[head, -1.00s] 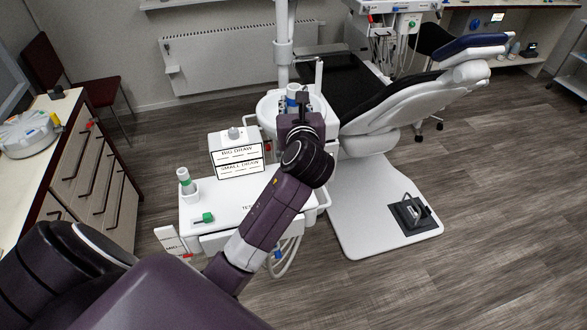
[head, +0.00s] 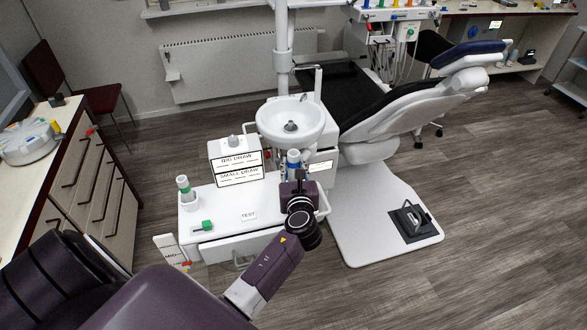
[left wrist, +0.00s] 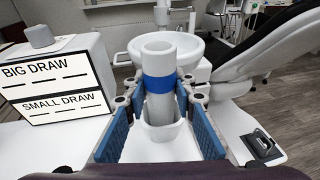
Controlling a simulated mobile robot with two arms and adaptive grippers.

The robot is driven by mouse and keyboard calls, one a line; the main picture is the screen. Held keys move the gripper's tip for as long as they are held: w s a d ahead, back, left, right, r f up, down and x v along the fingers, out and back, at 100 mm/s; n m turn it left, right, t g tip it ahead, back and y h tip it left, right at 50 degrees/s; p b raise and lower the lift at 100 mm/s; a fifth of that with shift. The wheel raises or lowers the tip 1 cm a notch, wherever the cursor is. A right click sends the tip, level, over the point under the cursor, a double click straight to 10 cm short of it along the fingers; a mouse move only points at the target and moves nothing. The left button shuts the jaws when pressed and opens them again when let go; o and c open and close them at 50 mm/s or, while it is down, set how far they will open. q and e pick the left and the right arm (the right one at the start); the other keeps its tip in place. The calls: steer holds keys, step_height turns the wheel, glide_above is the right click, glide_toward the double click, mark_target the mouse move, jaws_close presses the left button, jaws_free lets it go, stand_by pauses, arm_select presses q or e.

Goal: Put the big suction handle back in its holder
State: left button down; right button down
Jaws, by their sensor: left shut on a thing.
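The big suction handle is a white tube with a blue band (left wrist: 158,84), upright between the blue-padded fingers of my left gripper (left wrist: 160,96) in the left wrist view. The gripper is shut on it. The handle's lower end is at a white cup-shaped holder (left wrist: 166,142); I cannot tell how deep it sits. In the head view the blue-banded handle (head: 293,158) shows just beyond my left gripper (head: 298,184), at the right end of the white unit. My right gripper is not in view.
A green-banded handle (head: 184,184) stands in a cup at the unit's left end, near a small green item (head: 203,226). A box labelled BIG DRAW and SMALL DRAW (head: 236,163) is left of my gripper. The basin (head: 290,122) and dental chair (head: 400,105) are beyond.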

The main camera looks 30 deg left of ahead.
arm_select(q)
steer(key=shift+f, duration=0.6)
steer(key=c, duration=1.6)
jaws_free()
steer(key=shift+f, duration=0.1)
steer(key=shift+r, duration=0.2)
steer(key=b+v, duration=0.2)
steer(key=v, duration=0.9)
steer(key=shift+s+d, duration=0.1)
steer(key=shift+s, duration=0.05)
steer(key=shift+s+d+r, duration=0.1)
steer(key=shift+s+d, duration=0.1)
steer(key=shift+s, duration=0.1)
